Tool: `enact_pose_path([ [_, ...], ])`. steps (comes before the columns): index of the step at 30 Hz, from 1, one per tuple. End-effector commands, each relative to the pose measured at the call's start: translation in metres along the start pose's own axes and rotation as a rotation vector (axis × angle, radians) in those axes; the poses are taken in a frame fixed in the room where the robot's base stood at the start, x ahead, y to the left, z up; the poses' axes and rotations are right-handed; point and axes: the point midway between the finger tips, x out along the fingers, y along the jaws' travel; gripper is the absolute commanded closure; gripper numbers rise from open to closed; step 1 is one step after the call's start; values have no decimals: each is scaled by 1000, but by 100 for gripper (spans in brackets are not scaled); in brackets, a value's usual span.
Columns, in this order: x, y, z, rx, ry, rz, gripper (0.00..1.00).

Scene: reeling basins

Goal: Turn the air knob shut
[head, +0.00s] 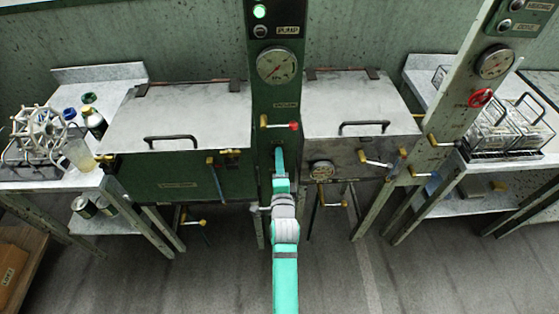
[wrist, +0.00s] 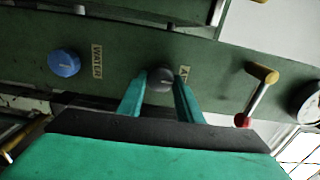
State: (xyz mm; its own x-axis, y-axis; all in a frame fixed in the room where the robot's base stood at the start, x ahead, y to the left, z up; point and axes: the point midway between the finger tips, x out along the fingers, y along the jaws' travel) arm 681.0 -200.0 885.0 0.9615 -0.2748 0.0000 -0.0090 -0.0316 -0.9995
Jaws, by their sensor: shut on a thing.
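The air knob (wrist: 160,84) is a dark grey round knob on the green column panel in the wrist view. A label beginning with A (wrist: 184,74) is beside it, partly covered by a finger. My gripper (wrist: 161,77) is shut on this knob, one teal finger on each side. In the head view my gripper (head: 279,152) reaches the front of the green column (head: 263,108), below the red-tipped lever, and hides the knob there. The knob's pointer direction is hard to make out.
A blue knob (wrist: 64,63) labelled WATER sits beside it. A brass lever with a red tip (wrist: 243,120) is on the other side, also in the head view (head: 293,126). A gauge (head: 277,66) is above. Lidded basins (head: 190,112) flank the column.

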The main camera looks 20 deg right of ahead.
Motion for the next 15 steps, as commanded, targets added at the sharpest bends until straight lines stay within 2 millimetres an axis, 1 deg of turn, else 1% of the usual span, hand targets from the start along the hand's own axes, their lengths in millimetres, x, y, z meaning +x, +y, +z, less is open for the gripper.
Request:
enact_pose_path([
  [6,-1,2,0,43,0,4,90],
  [15,-1,3,-1,49,1,4,90],
])
